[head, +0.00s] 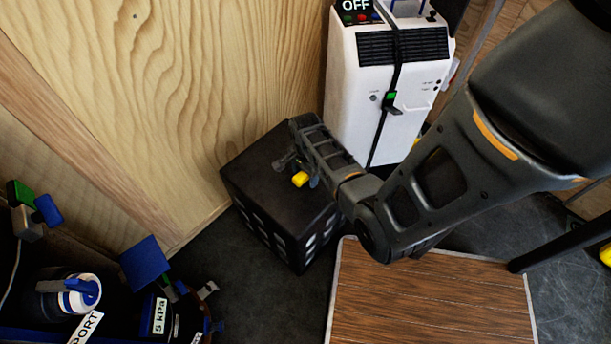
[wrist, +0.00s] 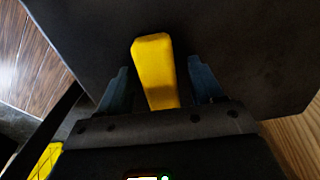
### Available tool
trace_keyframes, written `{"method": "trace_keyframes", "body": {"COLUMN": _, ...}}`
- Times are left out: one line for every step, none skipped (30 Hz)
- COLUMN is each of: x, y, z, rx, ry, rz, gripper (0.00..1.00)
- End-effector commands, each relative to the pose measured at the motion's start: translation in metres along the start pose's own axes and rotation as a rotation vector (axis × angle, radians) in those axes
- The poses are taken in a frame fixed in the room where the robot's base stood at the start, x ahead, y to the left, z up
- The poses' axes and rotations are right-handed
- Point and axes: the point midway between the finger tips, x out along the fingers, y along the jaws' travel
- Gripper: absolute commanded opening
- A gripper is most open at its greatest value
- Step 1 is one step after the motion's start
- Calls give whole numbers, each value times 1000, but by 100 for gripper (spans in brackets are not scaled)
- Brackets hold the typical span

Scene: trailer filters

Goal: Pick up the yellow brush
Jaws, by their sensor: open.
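The yellow brush (head: 300,179) is on top of the black crate (head: 262,165), beside my gripper's fingers in the head view. In the wrist view the brush (wrist: 154,62) shows as a plain yellow bar between the two fingers; no bristles can be made out. My gripper (head: 297,168) is open and points down at the crate top. In the wrist view, my gripper (wrist: 158,68) has a finger on each side of the brush, with gaps visible on both sides. The brush's near end is hidden by the gripper body.
A white unit (head: 390,90) with black vents stands behind the crate. A wooden panel wall (head: 160,90) rises at left. A wood-topped surface (head: 430,295) is in front. Blue-capped bottles and labelled gear (head: 80,290) crowd the lower left.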

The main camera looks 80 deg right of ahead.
Motion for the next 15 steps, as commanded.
{"method": "trace_keyframes", "body": {"x": 0, "y": 0, "z": 0, "rx": 0, "ry": 0, "rz": 0, "gripper": 66}}
{"method": "trace_keyframes", "body": {"x": 0, "y": 0, "z": 0, "rx": 0, "ry": 0, "rz": 0, "gripper": 66}}
{"method": "trace_keyframes", "body": {"x": 0, "y": 0, "z": 0, "rx": 0, "ry": 0, "rz": 0, "gripper": 66}}
{"method": "trace_keyframes", "body": {"x": 0, "y": 0, "z": 0, "rx": 0, "ry": 0, "rz": 0, "gripper": 65}}
{"method": "trace_keyframes", "body": {"x": 0, "y": 0, "z": 0, "rx": 0, "ry": 0, "rz": 0, "gripper": 62}}
{"method": "trace_keyframes", "body": {"x": 0, "y": 0, "z": 0, "rx": 0, "ry": 0, "rz": 0, "gripper": 58}}
{"method": "trace_keyframes", "body": {"x": 0, "y": 0, "z": 0, "rx": 0, "ry": 0, "rz": 0, "gripper": 55}}
{"method": "trace_keyframes", "body": {"x": 0, "y": 0, "z": 0, "rx": 0, "ry": 0, "rz": 0, "gripper": 53}}
{"method": "trace_keyframes", "body": {"x": 0, "y": 0, "z": 0, "rx": 0, "ry": 0, "rz": 0, "gripper": 49}}
{"method": "trace_keyframes", "body": {"x": 0, "y": 0, "z": 0, "rx": 0, "ry": 0, "rz": 0, "gripper": 46}}
{"method": "trace_keyframes", "body": {"x": 0, "y": 0, "z": 0, "rx": 0, "ry": 0, "rz": 0, "gripper": 43}}
{"method": "trace_keyframes", "body": {"x": 0, "y": 0, "z": 0, "rx": 0, "ry": 0, "rz": 0, "gripper": 39}}
{"method": "trace_keyframes", "body": {"x": 0, "y": 0, "z": 0, "rx": 0, "ry": 0, "rz": 1, "gripper": 36}}
{"method": "trace_keyframes", "body": {"x": 0, "y": 0, "z": 0, "rx": 0, "ry": 0, "rz": 0, "gripper": 33}}
{"method": "trace_keyframes", "body": {"x": 0, "y": 0, "z": 0, "rx": 0, "ry": 0, "rz": 1, "gripper": 30}}
